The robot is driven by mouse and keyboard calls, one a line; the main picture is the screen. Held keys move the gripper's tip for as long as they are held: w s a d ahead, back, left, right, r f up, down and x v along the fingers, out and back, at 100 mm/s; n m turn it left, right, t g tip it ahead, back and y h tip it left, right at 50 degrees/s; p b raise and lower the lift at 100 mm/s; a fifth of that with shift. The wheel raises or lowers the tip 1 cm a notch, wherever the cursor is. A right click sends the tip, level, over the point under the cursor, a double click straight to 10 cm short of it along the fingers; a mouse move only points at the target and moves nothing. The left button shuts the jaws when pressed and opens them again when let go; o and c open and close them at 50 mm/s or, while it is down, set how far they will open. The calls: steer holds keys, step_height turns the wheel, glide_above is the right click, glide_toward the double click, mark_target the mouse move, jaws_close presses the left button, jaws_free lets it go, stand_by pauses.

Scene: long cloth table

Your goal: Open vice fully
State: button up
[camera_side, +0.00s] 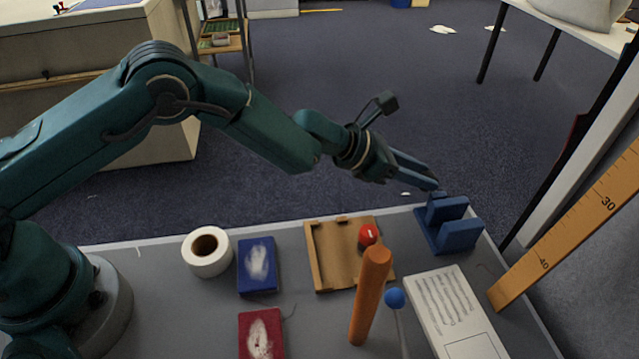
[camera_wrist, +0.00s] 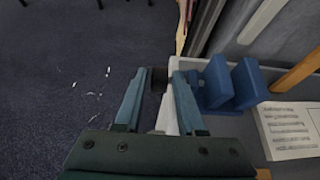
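The blue vice (camera_side: 462,240) stands at the far right corner of the table. Its two upright jaws are apart, with a gap between them. It also shows in the wrist view (camera_wrist: 247,84), to the right of my fingers. My gripper (camera_side: 434,173) is above and just left of the vice's back jaw in the side view. In the wrist view my gripper (camera_wrist: 160,74) has its two fingers spread apart. A small dark block (camera_wrist: 158,80) shows between the fingers; I cannot tell what it is or whether it is touched. No handle of the vice is clear.
A printed white sheet or board (camera_side: 455,312) lies in front of the vice. A wooden ruler (camera_side: 570,232) leans at the right. A cardboard tray (camera_side: 322,258), orange cylinder (camera_side: 370,295), red ball (camera_side: 368,234), blue ball (camera_side: 394,298) and tape roll (camera_side: 221,262) stand further left.

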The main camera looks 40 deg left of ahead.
steer(key=shift+v, duration=1.35)
step_height(320, 180, up, 5)
steer(key=shift+t+h, duration=0.5)
steer(key=shift+w+d+f, duration=0.5)
steer(key=shift+f, duration=0.75)
steer(key=shift+w+d+f, duration=0.5)
steer(key=shift+f, duration=0.75)
steer(key=shift+w+d+f, duration=0.45)
steer(key=shift+w+f, duration=0.05)
steer(key=shift+f, duration=0.8)
jaws_close()
